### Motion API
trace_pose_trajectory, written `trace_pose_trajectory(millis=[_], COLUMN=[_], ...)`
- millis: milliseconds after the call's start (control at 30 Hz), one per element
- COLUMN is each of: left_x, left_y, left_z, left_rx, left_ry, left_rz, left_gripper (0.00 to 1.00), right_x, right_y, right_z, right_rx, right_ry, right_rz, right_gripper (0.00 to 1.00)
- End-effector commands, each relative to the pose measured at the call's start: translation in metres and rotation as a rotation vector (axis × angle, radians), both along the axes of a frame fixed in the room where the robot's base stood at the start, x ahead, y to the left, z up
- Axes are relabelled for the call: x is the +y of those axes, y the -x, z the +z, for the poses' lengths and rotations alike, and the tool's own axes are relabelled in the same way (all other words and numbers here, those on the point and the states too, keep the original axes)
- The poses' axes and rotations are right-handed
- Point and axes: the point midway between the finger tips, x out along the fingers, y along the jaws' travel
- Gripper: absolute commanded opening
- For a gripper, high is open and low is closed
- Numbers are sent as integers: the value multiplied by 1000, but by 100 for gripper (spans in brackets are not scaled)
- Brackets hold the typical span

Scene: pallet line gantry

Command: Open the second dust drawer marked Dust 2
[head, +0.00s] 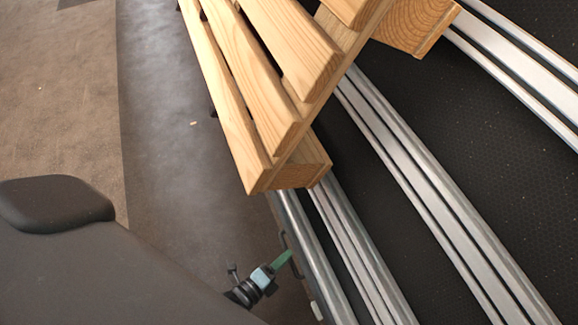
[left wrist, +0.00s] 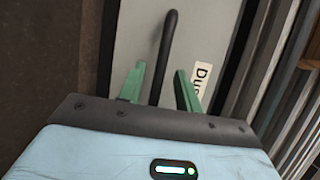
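A grey drawer front (left wrist: 203,27) fills the middle of the left wrist view. It carries a dark bar handle (left wrist: 168,45) and a white label (left wrist: 199,76) reading "Dus"; the rest of the label is hidden, so its number cannot be read. My left gripper (left wrist: 160,82) is open, with its green fingers on either side of the handle's lower part and gaps visible on both sides. In the head view my left gripper (head: 289,256) is beside the metal rail, near the drawer handle. My right gripper is not in view.
A wooden pallet (head: 262,62) lies on the conveyor above, its corner overhanging near my left gripper. Metal rails (head: 400,165) and dark panels run diagonally at right. The floor (head: 170,130) at left is open apart from small scraps.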

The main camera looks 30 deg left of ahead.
Motion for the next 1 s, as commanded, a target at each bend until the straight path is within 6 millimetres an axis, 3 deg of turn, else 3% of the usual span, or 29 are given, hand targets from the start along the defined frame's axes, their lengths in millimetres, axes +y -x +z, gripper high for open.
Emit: trace_pose_trajectory(millis=[200, 533, 800, 1000], left_x=[-6, -6, -6, -6], left_y=[-19, -22, -22, -22], left_z=[-5, -4, -4, -4], left_rx=[2, 1, 1, 0], left_ry=[0, 0, 0, 1], left_rz=[-1, 0, 0, 0], left_gripper=[34, 34, 0, 0], right_x=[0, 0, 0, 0], right_y=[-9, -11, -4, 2], right_z=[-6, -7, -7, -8], right_rx=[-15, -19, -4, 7], right_ry=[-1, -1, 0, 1], right_rz=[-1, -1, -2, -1], right_gripper=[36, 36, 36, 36])
